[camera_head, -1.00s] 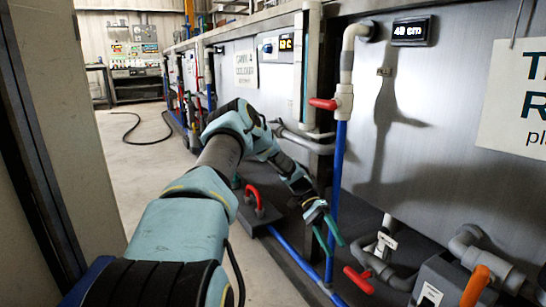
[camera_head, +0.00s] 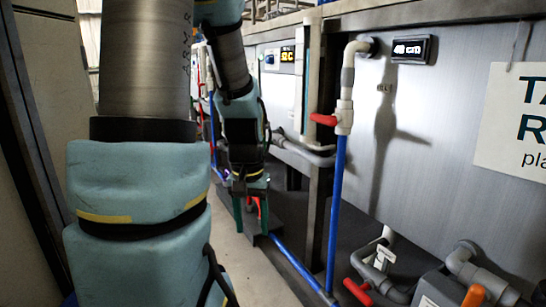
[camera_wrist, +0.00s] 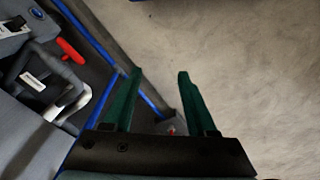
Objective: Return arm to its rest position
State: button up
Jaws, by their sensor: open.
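My gripper (camera_head: 252,215) hangs at the end of my folded arm in the head view, left of the tank front, with its fingers pointing down. Its two green fingers are apart with nothing between them. In the wrist view my gripper (camera_wrist: 158,98) is open and empty above the concrete floor. My arm fills the left part of the head view and hides much of the aisle.
A red-handled valve (camera_head: 323,119) sits on a white and blue pipe beside the tank wall (camera_head: 430,150). Another red handle (camera_head: 358,291) and an orange handle (camera_head: 474,296) are low at right. A blue pipe (camera_wrist: 85,30) edges the floor. Open floor (camera_wrist: 250,60) lies at right in the wrist view.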

notch_tip(320, 180, up, 40)
jog(key=s+a+t+p, duration=0.1)
jog(key=s+a+p, duration=0.1)
jog(key=p, duration=3.6)
jog(key=shift+f+n, duration=0.2)
jog(key=shift+n, duration=0.2)
jog(key=shift+s, duration=0.1)
dwell(2.0)
